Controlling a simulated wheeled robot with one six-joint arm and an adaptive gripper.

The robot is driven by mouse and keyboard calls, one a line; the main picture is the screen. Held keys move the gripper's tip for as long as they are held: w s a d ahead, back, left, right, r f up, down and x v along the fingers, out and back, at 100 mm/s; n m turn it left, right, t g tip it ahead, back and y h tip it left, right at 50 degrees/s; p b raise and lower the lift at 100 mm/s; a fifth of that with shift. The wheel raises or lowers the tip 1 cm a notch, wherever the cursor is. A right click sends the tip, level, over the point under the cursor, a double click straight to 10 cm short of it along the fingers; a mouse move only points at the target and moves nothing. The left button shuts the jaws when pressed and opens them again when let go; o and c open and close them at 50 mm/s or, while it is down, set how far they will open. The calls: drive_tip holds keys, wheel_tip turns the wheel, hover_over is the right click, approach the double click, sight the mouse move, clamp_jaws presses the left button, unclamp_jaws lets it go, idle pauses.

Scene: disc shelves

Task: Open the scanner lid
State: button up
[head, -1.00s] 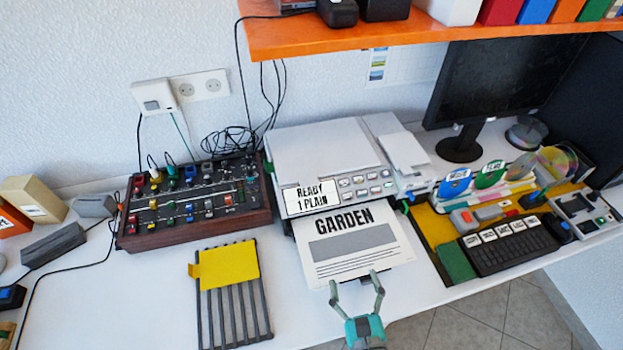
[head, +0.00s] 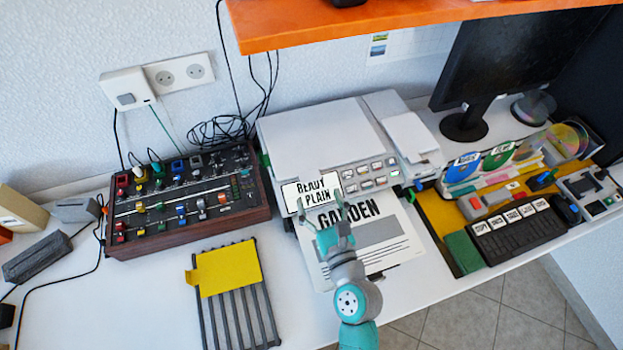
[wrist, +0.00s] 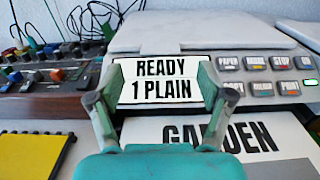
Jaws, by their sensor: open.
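The scanner (head: 290,140) is a light grey printer-scanner on the desk, with its flat lid (head: 325,130) lying shut on top. A label reading "READY 1 PLAIN" (head: 296,190) is on its front left, beside a panel of buttons (head: 365,175). A printed sheet headed "GARDEN" (head: 390,243) lies in front of it. My gripper (head: 325,212) is open and empty, above the sheet and in front of the label. In the wrist view its fingers (wrist: 158,92) stand either side of the label, and the lid's front edge (wrist: 200,45) shows above them.
A mixer (head: 185,205) stands left of the scanner. A dark rack with a yellow card (head: 230,268) lies at front left. Discs, a keyboard (head: 520,235) and a monitor (head: 510,70) are on the right. An orange shelf (head: 420,25) overhangs the back.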

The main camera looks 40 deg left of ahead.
sight(312, 181)
drive_tip(key=shift+x, duration=2.8)
drive_tip(key=shift+w, duration=0.1)
clamp_jaws()
